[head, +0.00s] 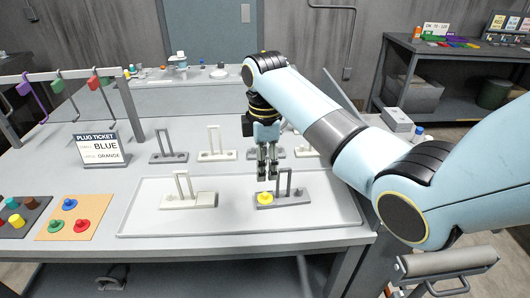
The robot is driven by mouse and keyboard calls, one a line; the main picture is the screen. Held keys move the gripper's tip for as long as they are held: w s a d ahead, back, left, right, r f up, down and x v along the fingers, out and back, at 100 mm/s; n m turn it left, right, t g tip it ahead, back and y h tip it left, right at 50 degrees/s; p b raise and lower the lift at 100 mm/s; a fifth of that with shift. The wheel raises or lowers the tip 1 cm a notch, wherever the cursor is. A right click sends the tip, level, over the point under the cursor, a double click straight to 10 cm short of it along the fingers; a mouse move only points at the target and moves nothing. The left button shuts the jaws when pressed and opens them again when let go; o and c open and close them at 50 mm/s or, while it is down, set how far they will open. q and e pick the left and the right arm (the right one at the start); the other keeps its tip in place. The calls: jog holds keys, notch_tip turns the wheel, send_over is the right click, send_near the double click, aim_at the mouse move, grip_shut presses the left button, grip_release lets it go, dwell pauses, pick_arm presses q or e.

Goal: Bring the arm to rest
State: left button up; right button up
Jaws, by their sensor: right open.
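My right arm reaches in from the right, and my right gripper (267,172) points down above the white tray. It is open and empty, just behind and above a grey bracket (282,199) that has a yellow plug (265,198) at its left end. A pale bracket (188,201) stands in the left part of the tray (150,222). I cannot tell whether the gripper touches the grey bracket. My left gripper is not in view.
More brackets (216,155) stand in a row behind the tray. A plug ticket (103,150) reads blue and orange. An orange board (73,222) with coloured plugs and a dark board (22,222) lie at left. Coloured hooks hang from a rail (80,76). A roller (448,262) is at front right.

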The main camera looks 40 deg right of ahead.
notch_tip(320, 180, up, 4)
jog(key=shift+f, duration=0.1)
dwell(0.7)
